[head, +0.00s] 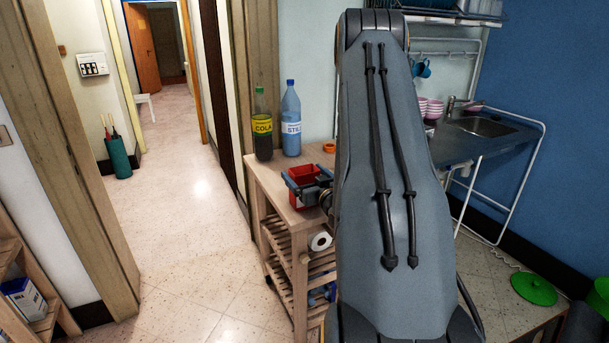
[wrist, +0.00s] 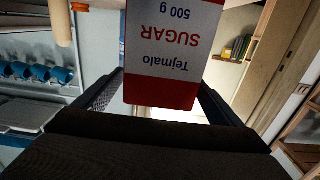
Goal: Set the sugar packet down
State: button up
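The sugar packet (wrist: 172,50) is white with a red end band and fills the top middle of the wrist view, its lettering upside down there. My gripper's (wrist: 163,95) two dark fingers lie along its opposite sides and hold it. In the head view the red packet (head: 303,173) shows between my gripper's fingers (head: 306,184), over the top of the wooden cart (head: 264,174). I cannot tell whether its bottom touches the cart top. My arm hides the right part of the cart.
A white roll (head: 320,241) sits on a lower shelf. A sink (head: 484,126) is at the right.

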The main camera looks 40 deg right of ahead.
jog(key=shift+r, duration=0.1)
jog(key=b+v, duration=0.3)
jog(key=v, duration=0.9)
jog(key=w+a+g, duration=0.1)
jog(key=a, duration=0.1)
jog(key=w+a+f+n+g+y, duration=0.1)
jog(key=w+a, duration=0.1)
jog(key=w+a+f+g, duration=0.1)
jog(key=a, duration=0.1)
jog(key=shift+w+f+y, duration=0.25)
jog(key=shift+w+y, duration=0.05)
jog(key=a+f+n+g, duration=0.1)
jog(key=a+f+g, duration=0.1)
jog(key=a+g, duration=0.5)
jog(key=s+a+r+g+y, duration=0.2)
jog(key=s+a+g, duration=0.4)
jog(key=s+a, duration=1.1)
jog(key=a, duration=0.4)
jog(key=shift+s+n+g+y, duration=0.2)
jog(key=shift+n+g+y, duration=0.1)
jog(key=shift+n+y, duration=0.1)
jog(key=shift+r, duration=0.1)
